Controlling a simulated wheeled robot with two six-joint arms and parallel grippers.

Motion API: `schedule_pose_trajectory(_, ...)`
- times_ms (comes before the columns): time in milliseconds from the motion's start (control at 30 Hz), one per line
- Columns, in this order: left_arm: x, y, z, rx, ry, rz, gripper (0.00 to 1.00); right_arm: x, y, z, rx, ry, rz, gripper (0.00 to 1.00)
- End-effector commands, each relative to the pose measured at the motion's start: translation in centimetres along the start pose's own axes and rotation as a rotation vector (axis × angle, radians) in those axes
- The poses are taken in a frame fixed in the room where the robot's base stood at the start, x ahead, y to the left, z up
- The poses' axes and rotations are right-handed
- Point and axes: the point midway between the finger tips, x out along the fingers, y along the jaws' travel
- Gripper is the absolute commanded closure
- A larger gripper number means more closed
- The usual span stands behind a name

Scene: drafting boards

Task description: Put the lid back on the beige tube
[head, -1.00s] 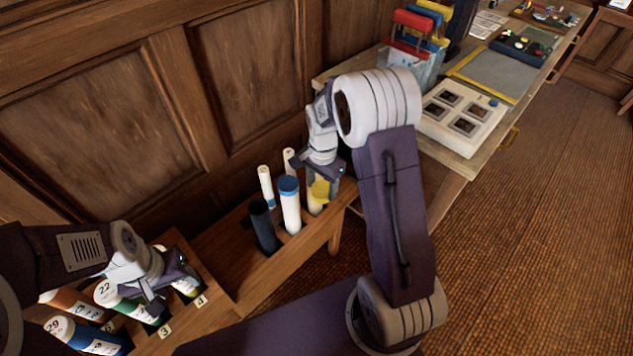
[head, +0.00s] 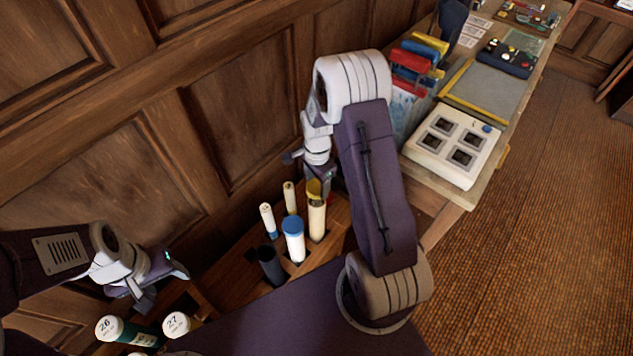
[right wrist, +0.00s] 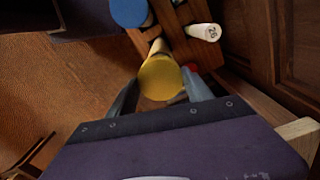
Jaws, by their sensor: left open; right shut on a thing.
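The beige tube (head: 317,222) stands upright in the wooden rack at its right end. The yellow lid (head: 314,188) is at the tube's top end; I cannot tell whether it is seated or just above the rim. My right gripper (head: 318,182) is shut on the lid, coming from above. In the right wrist view the round yellow lid (right wrist: 160,79) sits between the two fingers, with a bit of the beige tube (right wrist: 157,47) showing beyond it. My left gripper (head: 163,284) is open and empty at the lower left, over the other rack section.
A blue-capped white tube (head: 293,240), a dark open tube (head: 271,267) and two slim white-topped tubes (head: 268,220) stand close by in the rack (head: 233,285). Numbered tubes (head: 177,324) lie at lower left. The panelled wall is behind; a worktable (head: 470,190) stands at right.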

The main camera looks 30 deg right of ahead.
Motion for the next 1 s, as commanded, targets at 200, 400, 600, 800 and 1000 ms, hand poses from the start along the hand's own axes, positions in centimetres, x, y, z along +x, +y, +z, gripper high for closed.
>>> schedule_pose_trajectory(200, 3.1, -0.1, 0.3, 0.0, 0.0, 0.0, 0.42, 3.1, 0.0, 0.0, -0.001, 0.0, 0.0, 0.78)
schedule_pose_trajectory(400, 4.3, -0.1, 0.4, 0.0, 0.0, 0.0, 0.42, 5.0, 0.0, 0.0, -0.001, 0.0, 0.0, 0.78)
schedule_pose_trajectory(600, 4.5, -0.1, 0.5, 0.0, 0.0, 0.0, 0.42, 5.4, 0.0, 0.0, -0.001, 0.0, 0.0, 0.78)
schedule_pose_trajectory(800, 4.4, -0.1, 0.4, 0.0, 0.0, 0.0, 0.42, 5.4, 0.0, 0.0, -0.001, 0.0, 0.0, 0.78)
schedule_pose_trajectory(1000, 4.4, -0.1, 0.4, 0.0, 0.0, 0.0, 0.42, 5.4, 0.0, 0.0, -0.001, 0.0, 0.0, 0.78)
